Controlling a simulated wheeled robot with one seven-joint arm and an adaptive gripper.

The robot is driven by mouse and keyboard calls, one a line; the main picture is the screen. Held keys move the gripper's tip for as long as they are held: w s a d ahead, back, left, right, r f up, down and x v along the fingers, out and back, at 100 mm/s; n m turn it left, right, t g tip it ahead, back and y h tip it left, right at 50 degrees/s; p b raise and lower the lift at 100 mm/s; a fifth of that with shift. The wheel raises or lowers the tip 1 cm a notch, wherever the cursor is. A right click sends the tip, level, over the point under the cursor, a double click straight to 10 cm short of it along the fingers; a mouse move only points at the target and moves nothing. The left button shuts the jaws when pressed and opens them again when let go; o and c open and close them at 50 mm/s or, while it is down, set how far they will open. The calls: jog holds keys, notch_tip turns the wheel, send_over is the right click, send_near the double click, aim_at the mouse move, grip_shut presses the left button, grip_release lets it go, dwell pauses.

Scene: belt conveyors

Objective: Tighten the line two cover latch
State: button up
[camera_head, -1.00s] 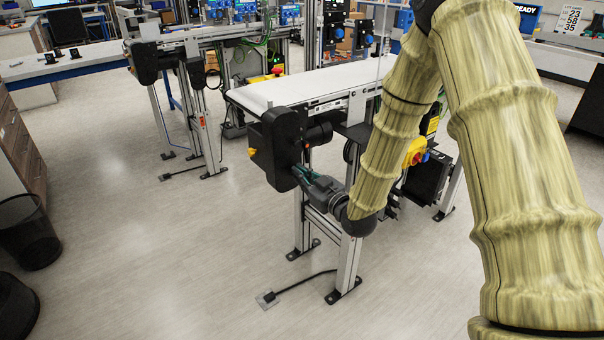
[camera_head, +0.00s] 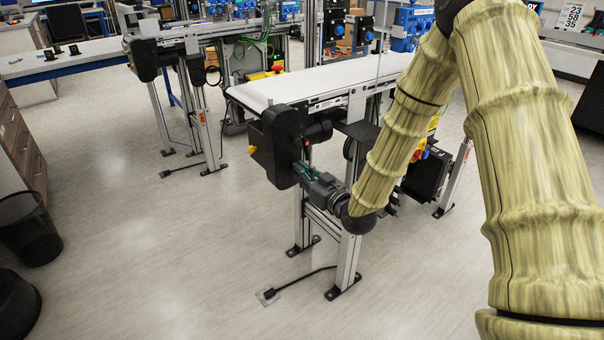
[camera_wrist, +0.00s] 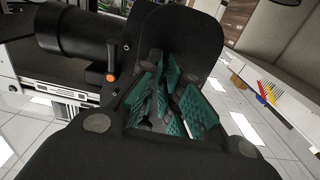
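The near conveyor's black end cover (camera_head: 279,147) is at the centre of the head view, with a yellow knob (camera_head: 252,151) on its left side. The wrist view shows a black cover (camera_wrist: 184,24) close in front and a small black lever with an orange tip (camera_wrist: 110,77) to the left of my fingers. I cannot tell for sure which part is the latch. My gripper (camera_head: 304,169) is at the cover's right side, its teal finger pads also showing in the wrist view (camera_wrist: 168,100). The fingers overlap the cover in view; contact and finger opening are unclear.
The near conveyor's white belt (camera_head: 320,82) runs back to the right. A second conveyor (camera_head: 200,35) stands at the back left. Black bins (camera_head: 27,228) and a drawer cabinet (camera_head: 18,145) are at the left edge. The floor between them is clear.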

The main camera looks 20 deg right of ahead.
jog(key=o, duration=0.3)
jog(key=shift+d, duration=0.1)
jog(key=v, duration=1.2)
jog(key=s+a+f+m+g+h+p, duration=0.1)
jog(key=s+a+f+g+h+p, duration=0.15)
jog(key=s+f+g, duration=0.55)
jog(key=s+a+f+m+g+h+p, duration=0.1)
jog(key=s+f+p, duration=0.4)
jog(key=f, duration=0.7)
jog(key=s+f+m+g+h+p, duration=0.1)
jog(key=s+f+g+p, duration=0.1)
jog(key=s, duration=1)
jog(key=s+f+m+g+h+p, duration=0.1)
jog(key=s+f+g, duration=0.3)
jog(key=s, duration=0.8)
jog(key=shift+a+f+g+h+p, duration=0.35)
jog(key=shift+a+f+g+p, duration=0.1)
jog(key=shift+g, duration=0.55)
